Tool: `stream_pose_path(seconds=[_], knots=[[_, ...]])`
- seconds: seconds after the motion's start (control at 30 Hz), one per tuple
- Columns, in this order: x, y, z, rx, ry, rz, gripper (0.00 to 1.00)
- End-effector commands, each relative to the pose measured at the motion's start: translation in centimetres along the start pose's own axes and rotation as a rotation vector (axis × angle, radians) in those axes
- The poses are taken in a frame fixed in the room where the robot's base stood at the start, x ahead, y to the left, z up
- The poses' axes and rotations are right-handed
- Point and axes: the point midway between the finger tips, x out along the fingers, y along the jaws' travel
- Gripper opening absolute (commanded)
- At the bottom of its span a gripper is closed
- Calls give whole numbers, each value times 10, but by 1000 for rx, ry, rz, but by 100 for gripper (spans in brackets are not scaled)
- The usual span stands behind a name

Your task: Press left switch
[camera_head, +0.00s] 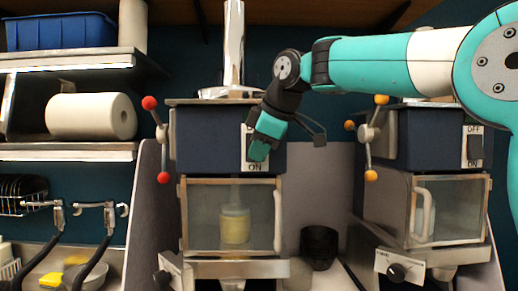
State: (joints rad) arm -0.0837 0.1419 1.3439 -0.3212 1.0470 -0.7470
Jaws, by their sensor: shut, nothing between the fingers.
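The left switch (245,143) is a pale plate with an ON label at its bottom, on the dark front of the left machine (205,140). My gripper (258,150) is shut and empty, with its teal fingertips in front of the switch, just above the ON label. It hides most of the switch, so I cannot tell the rocker's position or whether the tips touch it. The right machine (425,140) has a similar switch (475,147) with a dark rocker and an OFF label at the top.
A glass-fronted chamber (205,220) below the left switch holds a container with yellow contents (235,228). A black cup (319,246) stands between the machines. Handles with red balls (149,103) and orange balls (381,99) stick out beside the machines. Shelves (70,152) are at left.

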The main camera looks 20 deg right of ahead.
Motion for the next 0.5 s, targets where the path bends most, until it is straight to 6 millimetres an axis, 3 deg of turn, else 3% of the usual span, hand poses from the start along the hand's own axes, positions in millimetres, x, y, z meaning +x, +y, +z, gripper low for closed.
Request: stream_pose_path(seconds=[0.33,0.5], knots=[[12,0,4,-24,14,64,0],[4,4,1,-22,12,58,0]])
